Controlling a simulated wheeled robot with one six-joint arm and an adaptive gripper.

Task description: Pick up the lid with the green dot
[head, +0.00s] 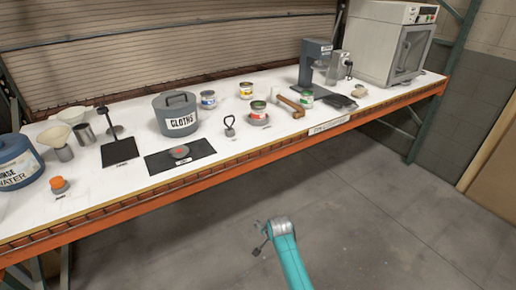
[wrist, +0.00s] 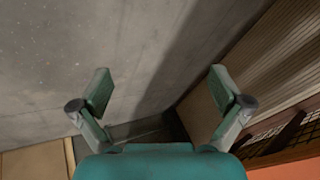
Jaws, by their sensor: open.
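I cannot make out a green dot on any lid. A grey lid with a red dot (head: 180,151) lies on a dark mat (head: 152,164) at the front of the bench. A small can with a green band (head: 258,107) stands at mid-bench, with a grey disc-like rim (head: 258,121) at its base; I cannot tell whether that is a lid. My gripper (wrist: 160,88) is open and empty, its two pads wide apart. In the head view it is small and dark, low in front of the bench and apart from everything on it.
The white bench (head: 100,185) has an orange front beam (head: 220,164). It holds a grey CLOTHS pot (head: 176,102), a blue water container (head: 17,172), a hammer (head: 290,104), several cans, a dispenser (head: 314,62) and a white oven (head: 375,45). The floor (head: 370,200) in front is clear.

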